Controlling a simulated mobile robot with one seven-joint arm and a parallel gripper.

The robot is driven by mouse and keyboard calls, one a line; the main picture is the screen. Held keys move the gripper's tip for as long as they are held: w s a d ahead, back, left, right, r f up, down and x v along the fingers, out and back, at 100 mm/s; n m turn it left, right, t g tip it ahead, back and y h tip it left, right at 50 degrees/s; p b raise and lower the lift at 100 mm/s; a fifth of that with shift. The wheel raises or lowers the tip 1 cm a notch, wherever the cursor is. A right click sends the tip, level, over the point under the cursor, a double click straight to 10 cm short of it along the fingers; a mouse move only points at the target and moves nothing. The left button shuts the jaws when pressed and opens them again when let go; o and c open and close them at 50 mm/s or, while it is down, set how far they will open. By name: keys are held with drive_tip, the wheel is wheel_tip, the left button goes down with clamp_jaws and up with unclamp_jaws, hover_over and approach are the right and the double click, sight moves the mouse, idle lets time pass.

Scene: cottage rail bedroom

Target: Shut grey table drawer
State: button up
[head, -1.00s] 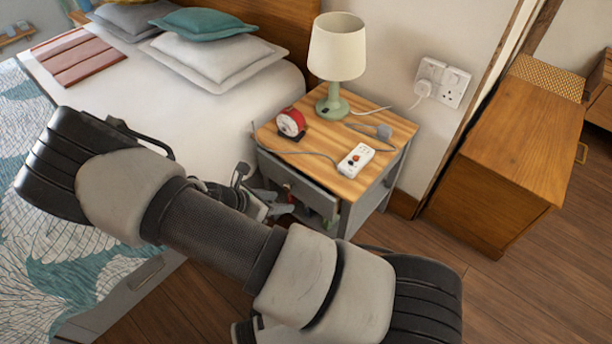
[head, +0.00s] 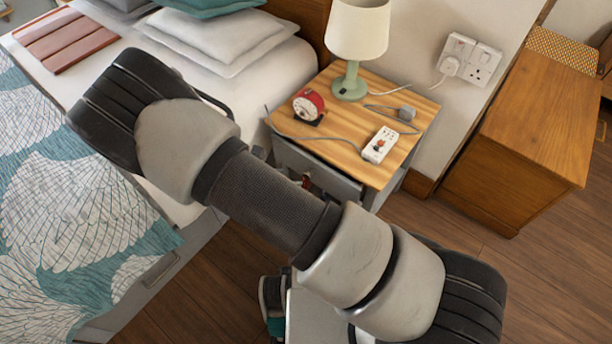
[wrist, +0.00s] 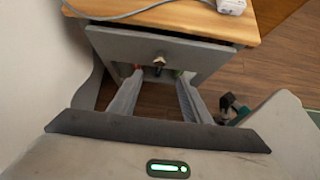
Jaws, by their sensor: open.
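The grey bedside table has a wooden top (head: 345,148) and a grey drawer (head: 318,172), partly hidden behind my arm in the head view. In the wrist view the drawer front (wrist: 115,48) faces me, with a small knob (wrist: 159,61) near its middle. A dark gap shows under the top's edge; how far the drawer stands out is hard to tell. My gripper (wrist: 158,82) is open and empty, its two fingers spread just below and in front of the knob. Contact with the drawer front is not clear. In the head view my arm hides the gripper.
A lamp (head: 357,45), a red alarm clock (head: 308,106) and a white power strip (head: 380,145) with cable stand on the table. The bed (head: 225,90) is at left, a wooden cabinet (head: 520,130) at right. Floor is clear at lower right.

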drive_tip(key=b+x, duration=0.2)
drive_tip(key=x, duration=1)
drive_tip(key=shift+w+b, duration=0.2)
drive_tip(key=shift+b, duration=0.1)
drive_tip(key=shift+f, duration=0.1)
clamp_jaws()
